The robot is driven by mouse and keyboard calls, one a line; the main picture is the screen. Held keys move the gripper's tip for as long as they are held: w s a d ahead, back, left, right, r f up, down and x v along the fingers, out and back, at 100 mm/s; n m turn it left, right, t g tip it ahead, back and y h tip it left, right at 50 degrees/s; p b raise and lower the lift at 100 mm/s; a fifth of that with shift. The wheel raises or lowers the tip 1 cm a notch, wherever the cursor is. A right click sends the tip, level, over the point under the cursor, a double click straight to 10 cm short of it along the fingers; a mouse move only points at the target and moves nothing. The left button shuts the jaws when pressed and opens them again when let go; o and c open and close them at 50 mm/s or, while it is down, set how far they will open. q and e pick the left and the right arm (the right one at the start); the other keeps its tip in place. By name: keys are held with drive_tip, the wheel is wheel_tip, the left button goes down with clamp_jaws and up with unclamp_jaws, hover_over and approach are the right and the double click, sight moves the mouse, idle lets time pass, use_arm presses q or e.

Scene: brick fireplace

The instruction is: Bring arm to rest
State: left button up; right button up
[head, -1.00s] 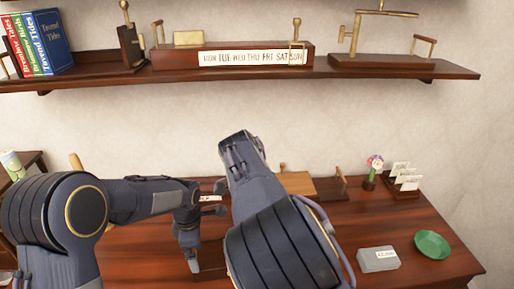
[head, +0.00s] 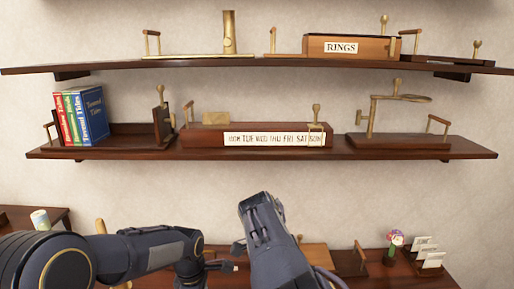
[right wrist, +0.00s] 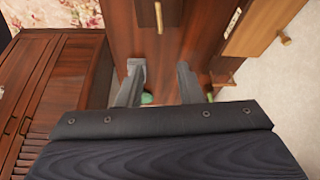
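My left arm (head: 150,250) comes in from the left in the head view, bent down at its wrist; its gripper is below the picture's edge. My right arm (head: 265,225) rises from the bottom middle, in front of the wall; its fingers cannot be made out there. In the right wrist view my right gripper (right wrist: 158,88) has its two fingers well apart, with nothing held between them. A small green thing shows beyond the fingers, partly hidden. Dark red-brown wooden furniture (right wrist: 130,30) lies beyond them.
A middle shelf (head: 110,154) holds books (head: 80,117) and a weekday-labelled box (head: 210,137). An upper shelf (head: 300,62) holds a RINGS box (head: 370,47). Below, a desk (head: 400,278) carries a flower (head: 394,240) and a card holder (head: 428,257). The wall between shelf and desk is bare.

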use_arm(q)
drive_tip(key=s+a+r+m+t+h, duration=0.1)
drive_tip(key=s+a+r+m, duration=0.25)
drive_tip(key=s+r, duration=0.2)
drive_tip(key=s+a+r+m+t+h, duration=0.1)
drive_tip(key=s+a+r+m+h, duration=0.1)
drive_tip(key=s+r+m, duration=0.35)
use_arm(e)
drive_tip(key=s+d+n+y, duration=0.6)
drive_tip(key=s+d+y, duration=0.2)
drive_tip(key=s+d, duration=0.4)
use_arm(q)
drive_tip(key=s+m+t, duration=0.3)
drive_tip(key=s+m, duration=0.4)
drive_tip(key=s, duration=0.7)
drive_tip(key=shift+s+a+f, duration=0.15)
drive_tip(key=shift+f, duration=0.3)
use_arm(e)
drive_tip(key=s+r+n+t, duration=0.1)
drive_tip(key=s+n+t, duration=0.4)
drive_tip(key=s, duration=1.1)
drive_tip(key=n, duration=0.3)
drive_tip(key=shift+d, duration=0.3)
drive_tip(key=shift+s+r, duration=0.1)
